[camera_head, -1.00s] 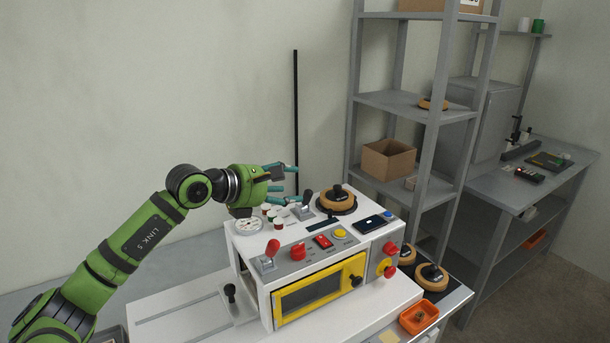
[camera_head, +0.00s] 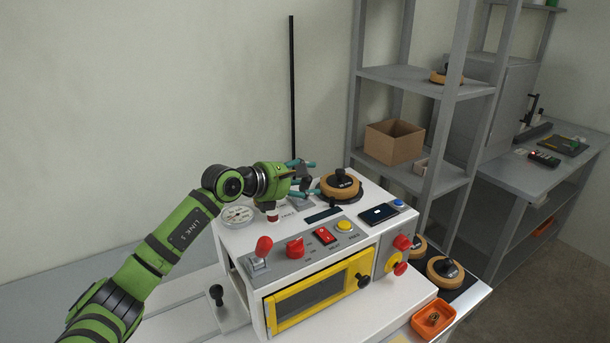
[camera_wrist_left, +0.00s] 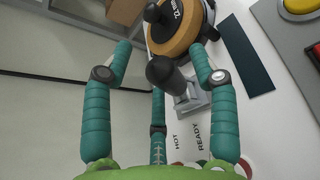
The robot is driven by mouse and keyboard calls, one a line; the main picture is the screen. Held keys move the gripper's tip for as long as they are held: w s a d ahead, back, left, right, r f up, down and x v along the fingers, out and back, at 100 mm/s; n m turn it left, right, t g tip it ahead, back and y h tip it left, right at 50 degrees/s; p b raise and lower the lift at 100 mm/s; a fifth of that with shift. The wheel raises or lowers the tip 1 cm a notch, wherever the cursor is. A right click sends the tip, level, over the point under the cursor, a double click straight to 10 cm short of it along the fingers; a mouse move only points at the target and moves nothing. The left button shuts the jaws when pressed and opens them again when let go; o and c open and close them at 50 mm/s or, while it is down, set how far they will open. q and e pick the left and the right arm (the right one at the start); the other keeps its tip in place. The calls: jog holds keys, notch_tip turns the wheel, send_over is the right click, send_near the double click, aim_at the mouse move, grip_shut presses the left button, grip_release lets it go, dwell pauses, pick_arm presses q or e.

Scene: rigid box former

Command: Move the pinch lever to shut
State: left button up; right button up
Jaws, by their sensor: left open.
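A lever with a black knob (camera_wrist_left: 165,75) on a grey base (camera_wrist_left: 190,98) stands on top of the white machine (camera_head: 372,187). In the left wrist view its knob lies between the teal fingers of my left gripper (camera_wrist_left: 160,58). The gripper is open, and I see no finger clearly touching the knob. In the head view my left gripper (camera_head: 314,177) is at the back of the machine top and partly covers this lever; its grey base (camera_head: 301,203) shows below. A second lever with a red knob (camera_head: 264,246) stands upright at the front left. No label shows which is the pinch lever.
A tan round part with a black knob (camera_head: 341,185) sits close to the right of the gripper. A gauge (camera_head: 237,214) is at the left. Red and yellow buttons (camera_head: 344,226) line the front panel. A grey shelf (camera_head: 425,83) stands behind at the right.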

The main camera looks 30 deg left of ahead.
pick_arm(q)
jog(key=shift+w+d, duration=0.1)
jog(key=shift+w, duration=0.1)
jog(key=shift+f, duration=0.15)
jog(key=shift+c, duration=0.4)
grip_shut()
pick_arm(e)
jog(key=shift+s+a, duration=0.35)
jog(key=shift+a, duration=0.05)
